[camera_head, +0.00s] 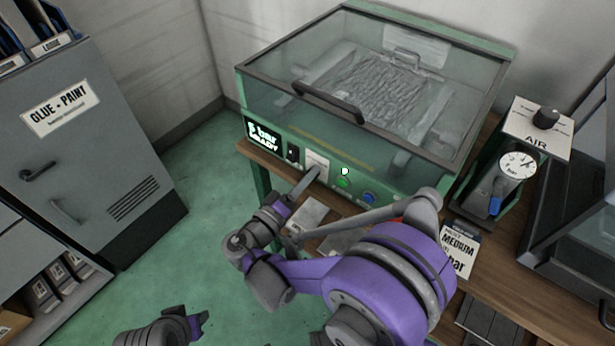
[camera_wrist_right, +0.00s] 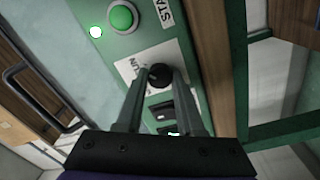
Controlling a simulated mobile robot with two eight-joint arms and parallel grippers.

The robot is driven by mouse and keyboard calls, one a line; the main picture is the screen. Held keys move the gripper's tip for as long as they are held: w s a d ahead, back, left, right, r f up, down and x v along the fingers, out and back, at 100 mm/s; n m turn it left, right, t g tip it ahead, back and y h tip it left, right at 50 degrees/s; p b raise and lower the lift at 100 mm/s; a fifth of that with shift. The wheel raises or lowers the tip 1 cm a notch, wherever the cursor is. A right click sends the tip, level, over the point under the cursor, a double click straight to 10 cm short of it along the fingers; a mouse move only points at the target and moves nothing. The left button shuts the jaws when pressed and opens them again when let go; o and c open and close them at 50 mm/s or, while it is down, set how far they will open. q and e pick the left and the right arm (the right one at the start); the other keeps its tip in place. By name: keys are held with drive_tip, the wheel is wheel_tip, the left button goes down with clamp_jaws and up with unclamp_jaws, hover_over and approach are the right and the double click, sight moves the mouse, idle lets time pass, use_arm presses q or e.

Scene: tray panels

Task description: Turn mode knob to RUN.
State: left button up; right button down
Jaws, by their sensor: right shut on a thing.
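The mode knob (camera_wrist_right: 160,76) is a round black knob on a white label plate on the green front panel. In the right wrist view my right gripper (camera_wrist_right: 158,80) has its two fingers on either side of the knob, shut on it. Part of the word RUN shows beside the knob; its pointer direction cannot be made out. In the head view my right gripper (camera_head: 314,172) reaches the white label plate (camera_head: 317,159), and its fingers hide the knob. My left gripper (camera_head: 196,324) is low at the bottom left, over the floor, its fingers unclear.
The green machine (camera_head: 300,140) has a clear lid with a dark handle (camera_head: 328,102). A lit green button (camera_head: 343,182), a blue button (camera_head: 368,198) and a lit display (camera_head: 263,135) share its panel. An air gauge (camera_head: 517,164) stands right. A grey cabinet (camera_head: 80,130) stands left.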

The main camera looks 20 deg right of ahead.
idle(0.5)
drive_tip(key=c, duration=0.5)
unclamp_jaws()
drive_tip(key=v, duration=1)
drive_tip(key=shift+s+a+p, duration=0.25)
drive_tip(key=shift+a+p, duration=0.05)
drive_tip(key=shift+a, duration=0.1)
